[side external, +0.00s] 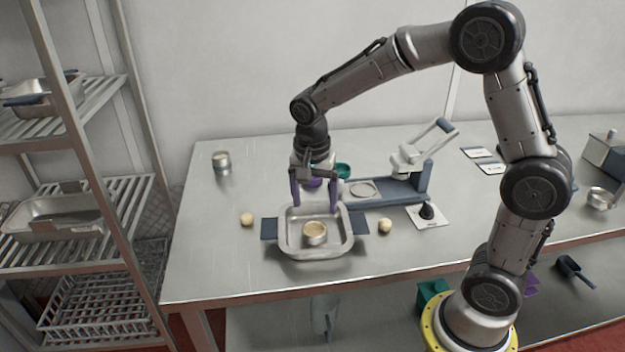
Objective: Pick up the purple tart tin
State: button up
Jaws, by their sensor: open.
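A small purple tin (312,183) stands on the steel table behind the metal pan, and my gripper partly hides it. I take it for the purple tart tin, but its shape is hard to make out. My gripper (327,207) points down with its two fingers spread apart and empty. In this view it overlaps the back of the pan, in front of the purple tin. Its exact height and depth relative to the tin cannot be told.
A teal tin (343,170) and a blue press (400,187) stand behind. Dough balls (247,219) (385,226) flank the pan. Another tin (221,163) is back left.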

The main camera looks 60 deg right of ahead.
jog(key=w+d+r+m+y, duration=0.1)
jog(key=w+d+r+m, duration=0.2)
jog(key=w+d+r, duration=0.7)
jog(key=w+d+f+m, duration=0.1)
jog(key=w+d+f, duration=0.25)
jog(key=d, duration=0.45)
notch_tip(320, 180, down, 8)
jog(key=shift+s+a+f, duration=0.1)
jog(key=shift+a+f, duration=0.05)
jog(key=shift+f, duration=0.1)
jog(key=shift+w+f, duration=0.2)
jog(key=shift+f, duration=2.75)
jog(key=shift+c, duration=0.2)
jog(key=c, duration=1.1)
jog(key=shift+o, duration=0.2)
